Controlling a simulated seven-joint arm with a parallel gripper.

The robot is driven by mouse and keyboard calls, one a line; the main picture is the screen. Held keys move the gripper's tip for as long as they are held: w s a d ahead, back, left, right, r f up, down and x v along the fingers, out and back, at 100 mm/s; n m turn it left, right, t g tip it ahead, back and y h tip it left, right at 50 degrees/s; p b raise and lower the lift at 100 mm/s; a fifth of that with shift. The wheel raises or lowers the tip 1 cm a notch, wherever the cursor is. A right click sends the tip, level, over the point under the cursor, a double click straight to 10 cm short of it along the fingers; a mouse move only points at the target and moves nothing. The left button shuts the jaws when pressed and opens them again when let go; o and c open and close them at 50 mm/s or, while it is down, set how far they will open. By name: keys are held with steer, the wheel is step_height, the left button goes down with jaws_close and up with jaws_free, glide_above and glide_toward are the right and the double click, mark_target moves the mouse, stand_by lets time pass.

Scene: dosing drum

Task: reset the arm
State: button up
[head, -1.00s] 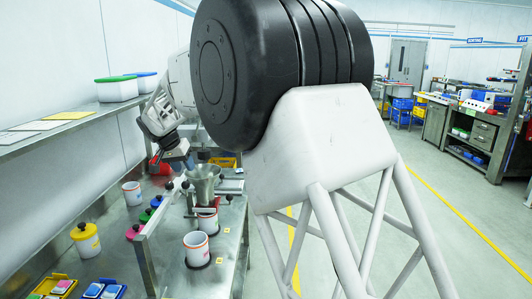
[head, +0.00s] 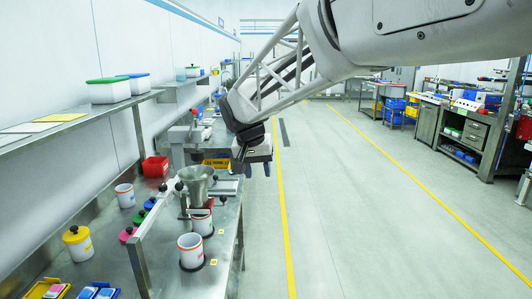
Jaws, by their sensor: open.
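A metal funnel (head: 196,180) sits on a stand on the steel bench (head: 222,262), left of and below my gripper. A white cup (head: 191,251) stands upright in front of the funnel, and another cup (head: 125,196) stands to its left. Another cup under the funnel is partly hidden.
A red bin (head: 155,167) and a yellow bin (head: 216,163) are farther back. A shelf (head: 75,126) overhangs the bench's left. The aisle floor at right is clear.

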steer(key=s+d+f+y, duration=0.1)
steer(key=s+d+f, duration=0.1)
steer(key=s+d, duration=1.5)
steer(key=s+d+f, duration=0.2)
steer(key=s+f, duration=0.2)
steer(key=s, duration=0.5)
steer(key=s+d+f, duration=0.1)
steer(key=s+f, duration=0.3)
steer(key=s, duration=0.5)
steer(key=shift+s+d+n+y, duration=0.3)
steer(key=shift+s+d+n, duration=0.05)
steer(key=shift+s+n, duration=0.05)
stand_by(0.4)
